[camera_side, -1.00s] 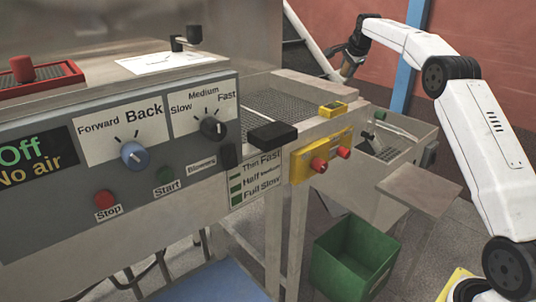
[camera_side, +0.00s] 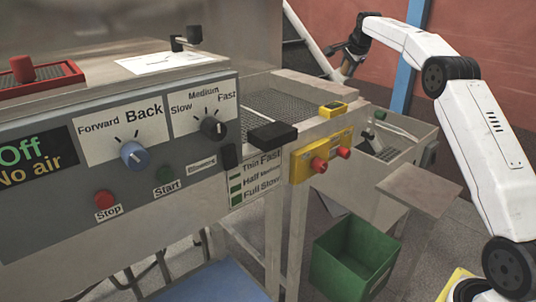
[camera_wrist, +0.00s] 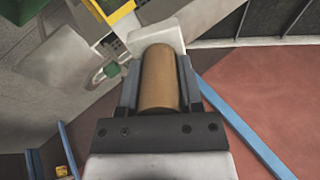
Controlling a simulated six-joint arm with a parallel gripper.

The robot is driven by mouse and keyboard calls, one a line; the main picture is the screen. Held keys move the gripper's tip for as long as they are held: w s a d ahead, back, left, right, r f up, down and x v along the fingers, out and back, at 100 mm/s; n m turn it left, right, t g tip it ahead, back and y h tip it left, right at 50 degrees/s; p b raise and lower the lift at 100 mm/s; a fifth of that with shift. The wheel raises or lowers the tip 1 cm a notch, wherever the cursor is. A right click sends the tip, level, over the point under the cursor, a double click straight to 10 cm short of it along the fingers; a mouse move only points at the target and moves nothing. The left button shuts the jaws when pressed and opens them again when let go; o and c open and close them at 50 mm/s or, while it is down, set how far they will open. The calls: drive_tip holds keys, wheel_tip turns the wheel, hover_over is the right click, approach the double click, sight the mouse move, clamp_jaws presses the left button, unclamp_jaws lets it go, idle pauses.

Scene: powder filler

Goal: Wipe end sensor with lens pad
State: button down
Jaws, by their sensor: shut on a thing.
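My gripper (camera_wrist: 158,85) is shut on a brown cylindrical handle (camera_wrist: 160,75). A pale block (camera_wrist: 157,36) sits at the far end of the handle; it looks like the lens pad. In the side view my gripper (camera_side: 346,66) is small and dark, behind the machine's right end and clear of it. A small yellow box with a dark window (camera_side: 333,109) sits on the machine's right end rim and may be the end sensor; I cannot be sure. A yellow part (camera_wrist: 112,12) shows at the top of the wrist view, apart from the pad.
A yellow panel with two red buttons (camera_side: 322,157) is on the machine's end. A metal box (camera_side: 405,131) holding a green-and-white tool stands to the right. A green bin (camera_side: 353,255) is on the floor below. A blue post (camera_side: 407,60) stands behind my arm.

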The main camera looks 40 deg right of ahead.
drive_tip(key=shift+f, duration=0.15)
drive_tip(key=shift+r, duration=0.5)
drive_tip(key=shift+f, duration=0.15)
drive_tip(key=shift+f, duration=3.2)
drive_tip(key=shift+a+f, duration=0.45)
drive_tip(key=shift+f, duration=0.2)
drive_tip(key=shift+a+f, duration=0.1)
drive_tip(key=shift+a, duration=1.55)
drive_tip(key=shift+d, duration=2.2)
drive_tip(key=shift+a+r, duration=0.1)
drive_tip(key=shift+r, duration=4)
